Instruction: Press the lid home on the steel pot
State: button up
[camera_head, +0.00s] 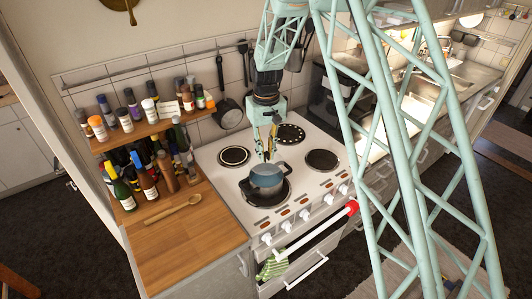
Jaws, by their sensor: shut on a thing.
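The pot (266,188) looks blue-grey and stands upright on the front left burner of the white cooker. A lighter, round top that looks like the lid (262,172) shows at its rim; at this size I cannot tell whether it is fully seated. My gripper (268,157) points down from above, right over the pot's top. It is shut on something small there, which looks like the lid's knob. The fingers mostly hide the knob.
The cooker (225,185) has other burners, bare, and a front row of knobs. A wooden counter (180,240) with a wooden spoon (173,211) lies left, below shelves of bottles. A pan (228,112) hangs behind. A striped towel (272,265) hangs in front.

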jog(key=shift+f+b, duration=1.15)
jog(key=shift+f, duration=1.6)
jog(key=shift+f+b, duration=0.25)
jog(key=shift+b, duration=0.55)
dwell(1.8)
dwell(0.4)
jog(key=o, duration=1)
jog(key=shift+c, duration=0.2)
jog(key=o, duration=0.5)
jog(key=shift+c, duration=0.2)
jog(key=shift+r, duration=0.25)
